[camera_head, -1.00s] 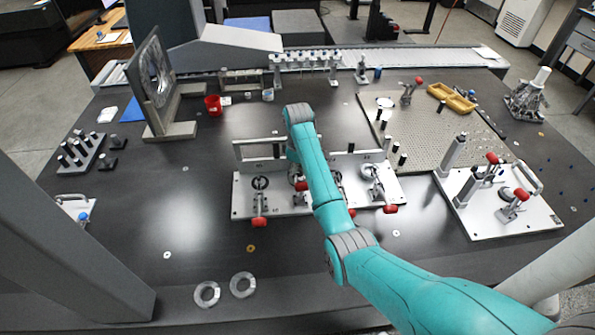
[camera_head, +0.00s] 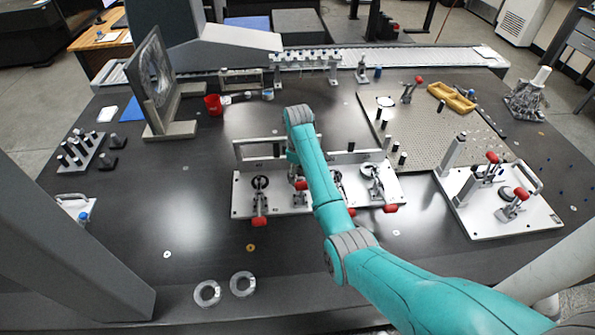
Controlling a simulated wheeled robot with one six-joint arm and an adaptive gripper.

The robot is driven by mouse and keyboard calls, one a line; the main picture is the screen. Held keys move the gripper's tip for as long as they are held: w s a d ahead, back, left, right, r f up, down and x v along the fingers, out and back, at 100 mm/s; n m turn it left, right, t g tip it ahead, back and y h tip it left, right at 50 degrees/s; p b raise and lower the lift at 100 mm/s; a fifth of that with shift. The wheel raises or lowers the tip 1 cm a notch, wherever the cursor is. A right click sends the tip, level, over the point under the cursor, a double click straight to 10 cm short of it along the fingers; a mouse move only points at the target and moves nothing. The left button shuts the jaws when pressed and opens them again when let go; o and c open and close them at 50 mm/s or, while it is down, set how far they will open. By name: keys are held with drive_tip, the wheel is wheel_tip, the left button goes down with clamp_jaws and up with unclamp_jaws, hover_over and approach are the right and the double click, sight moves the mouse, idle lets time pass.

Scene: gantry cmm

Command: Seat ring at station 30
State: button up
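Two light grey metal rings lie flat and apart near the table's front edge, a left ring (camera_head: 207,293) and a right ring (camera_head: 243,284). A white fixture plate (camera_head: 240,203) with several stations and red-handled clamps stands mid-table. A dark round part (camera_head: 260,183) shows at its left station, and a light ring-like part (camera_head: 371,170) at its right station. The number labels are too small to read. My teal arm reaches over the middle of the plate and covers part of it. My gripper is hidden behind the arm, so its hold cannot be seen.
A second white plate (camera_head: 497,228) with red clamps is at right, beside a perforated board (camera_head: 440,150). A framed disc (camera_head: 155,80) stands at back left, with a red cup (camera_head: 213,104) next to it. The front-left table (camera_head: 200,240) is mostly clear.

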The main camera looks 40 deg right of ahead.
drive_tip(key=shift+f, duration=0.25)
drive_tip(key=o, duration=1.6)
wheel_tip(320, 180, up, 8)
drive_tip(key=shift+w+f, duration=0.1)
drive_tip(key=shift+a+f, duration=0.1)
